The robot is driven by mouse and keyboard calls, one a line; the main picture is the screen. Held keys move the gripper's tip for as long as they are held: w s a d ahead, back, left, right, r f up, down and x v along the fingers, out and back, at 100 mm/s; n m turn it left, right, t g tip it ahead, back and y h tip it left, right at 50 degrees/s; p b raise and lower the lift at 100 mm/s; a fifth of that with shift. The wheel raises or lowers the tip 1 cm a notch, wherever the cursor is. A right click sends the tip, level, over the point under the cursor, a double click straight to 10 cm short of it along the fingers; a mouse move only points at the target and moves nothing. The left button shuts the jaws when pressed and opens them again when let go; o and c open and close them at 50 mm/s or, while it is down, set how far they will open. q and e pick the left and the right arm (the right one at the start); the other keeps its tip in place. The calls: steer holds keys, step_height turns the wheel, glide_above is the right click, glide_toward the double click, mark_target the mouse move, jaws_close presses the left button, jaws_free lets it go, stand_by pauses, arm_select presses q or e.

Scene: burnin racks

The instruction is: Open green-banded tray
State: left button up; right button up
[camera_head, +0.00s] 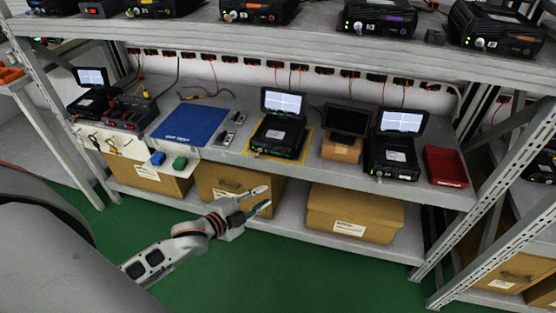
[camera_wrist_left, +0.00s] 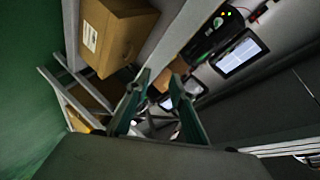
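I cannot make out a green-banded tray for certain in either view. Black box-shaped units stand on the upper shelf, among them one with a purple band (camera_head: 378,17) and one with an orange band (camera_head: 497,27). On the middle shelf a black unit with a raised screen (camera_head: 279,135) stands on a yellow-edged mat. My left gripper (camera_head: 268,196) is in front of the rack, below the middle shelf's front edge. Its two fingers are apart and nothing is between them; it also shows in the left wrist view (camera_wrist_left: 160,78). My right gripper is not in view.
Cardboard boxes (camera_head: 355,212) stand on the bottom shelf (camera_head: 290,226). Green floor (camera_head: 215,275) in front is clear.

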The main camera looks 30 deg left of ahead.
mark_target(276, 153)
arm_select(q)
steer(key=w+a+r+m+b, duration=0.1)
steer(key=w, duration=0.4)
steer(key=w+a+r+m+b, duration=0.1)
steer(key=w+m, duration=0.1)
steer(key=w, duration=0.3)
steer(key=w+a+r+m+t+b, duration=0.1)
steer(key=w+a, duration=0.1)
steer(key=w, duration=0.3)
steer(key=shift+w+a+m+b, duration=0.1)
steer(key=shift+w+m+b, duration=0.1)
steer(key=shift+m+b, duration=0.2)
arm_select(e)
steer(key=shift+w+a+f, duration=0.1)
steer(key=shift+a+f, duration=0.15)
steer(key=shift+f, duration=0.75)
arm_select(q)
steer(key=shift+c, duration=0.4)
jaws_close()
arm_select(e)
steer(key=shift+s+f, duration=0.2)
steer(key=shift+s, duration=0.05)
